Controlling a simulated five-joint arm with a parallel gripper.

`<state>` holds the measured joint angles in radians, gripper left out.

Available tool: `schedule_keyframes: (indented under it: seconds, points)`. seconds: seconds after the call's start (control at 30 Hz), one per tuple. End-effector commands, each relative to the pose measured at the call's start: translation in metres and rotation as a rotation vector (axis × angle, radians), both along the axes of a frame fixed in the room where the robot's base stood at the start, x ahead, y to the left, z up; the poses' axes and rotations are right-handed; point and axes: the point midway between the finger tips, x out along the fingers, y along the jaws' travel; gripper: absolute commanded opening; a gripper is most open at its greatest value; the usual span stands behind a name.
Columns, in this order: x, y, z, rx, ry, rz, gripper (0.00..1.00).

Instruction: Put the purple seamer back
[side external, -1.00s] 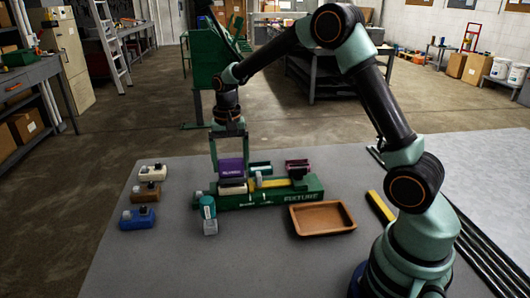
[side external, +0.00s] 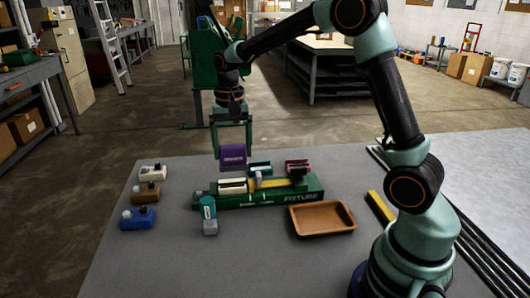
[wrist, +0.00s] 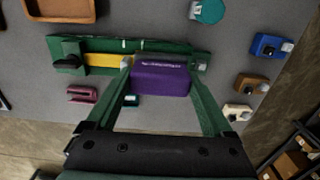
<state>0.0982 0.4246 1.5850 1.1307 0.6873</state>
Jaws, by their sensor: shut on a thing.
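The purple seamer (side external: 233,156) is a purple block with small pale lettering. My gripper (side external: 233,148) is shut on it, with one finger at each side. It hangs above the left part of the green fixture (side external: 300,198), clear of it. In the wrist view the seamer (wrist: 160,82) sits between the fingertips and hides part of the fixture (wrist: 60,48) beneath.
Cream (side external: 152,173), brown (side external: 146,193) and blue (side external: 138,219) tools line the left side. A teal-and-grey tool (side external: 209,215) stands before the fixture, a tan tray (side external: 322,232) at its right. Maroon (side external: 297,168) and teal (side external: 260,168) pieces are behind. The front mat is clear.

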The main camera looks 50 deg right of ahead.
Motion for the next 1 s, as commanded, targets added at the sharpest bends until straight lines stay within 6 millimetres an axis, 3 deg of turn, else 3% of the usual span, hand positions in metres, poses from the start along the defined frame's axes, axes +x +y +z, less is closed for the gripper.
schedule_keyframes:
  seconds: [0.23,0.53,0.67,1.0]
  points:
    - [-0.047,0.017,0.044,-0.001,-0.006,0.002,0.30]
    - [-0.083,0.027,0.063,0.000,-0.001,0.001,0.30]
    - [-0.087,0.027,0.051,0.000,0.004,0.001,0.30]
    - [-0.088,0.027,-0.031,0.001,0.009,0.000,0.30]
